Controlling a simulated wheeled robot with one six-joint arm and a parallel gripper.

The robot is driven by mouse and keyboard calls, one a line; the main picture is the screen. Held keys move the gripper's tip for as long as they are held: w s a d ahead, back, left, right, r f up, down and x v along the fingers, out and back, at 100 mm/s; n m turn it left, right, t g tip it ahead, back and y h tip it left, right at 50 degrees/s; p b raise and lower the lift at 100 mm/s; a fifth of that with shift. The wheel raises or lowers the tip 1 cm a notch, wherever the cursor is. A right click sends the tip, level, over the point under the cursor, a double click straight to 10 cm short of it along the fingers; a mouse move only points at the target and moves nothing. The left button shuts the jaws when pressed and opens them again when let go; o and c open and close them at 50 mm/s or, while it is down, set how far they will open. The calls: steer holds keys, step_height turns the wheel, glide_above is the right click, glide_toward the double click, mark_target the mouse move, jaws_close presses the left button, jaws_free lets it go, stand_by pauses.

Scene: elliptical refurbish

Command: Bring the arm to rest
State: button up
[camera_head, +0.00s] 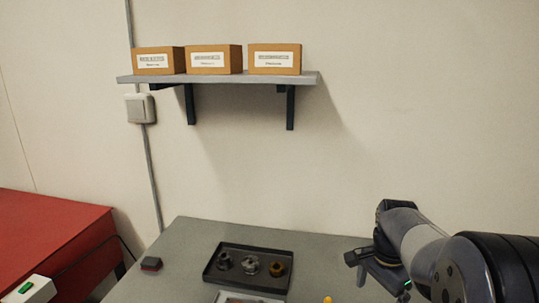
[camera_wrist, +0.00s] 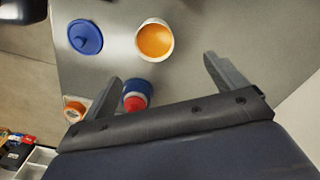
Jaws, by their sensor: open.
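My gripper (camera_head: 362,268) is at the right end of my arm's reach in the head view, above the right part of the grey table (camera_head: 185,262). In the wrist view my gripper (camera_wrist: 163,68) has its two fingers spread wide apart, with nothing held between them. A white round container with orange contents (camera_wrist: 154,40) shows beyond the fingertips. A blue round lid-like piece (camera_wrist: 85,37) lies to its left. A blue and red cylinder (camera_wrist: 137,95) shows between the fingers, nearer the palm; its distance below them is unclear.
A dark tray (camera_head: 213,283) holds several small metal parts. A wall shelf (camera_head: 220,78) bears three cardboard boxes (camera_head: 214,59). A red surface (camera_head: 45,235) stands at left. An orange-and-white round item (camera_wrist: 75,108) shows at the wrist view's left.

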steer(key=f, duration=0.6)
steer(key=s+f, duration=0.1)
steer(key=f, duration=0.2)
step_height(320, 180, up, 4)
steer(key=shift+r, duration=0.5)
steer(key=shift+s, duration=0.1)
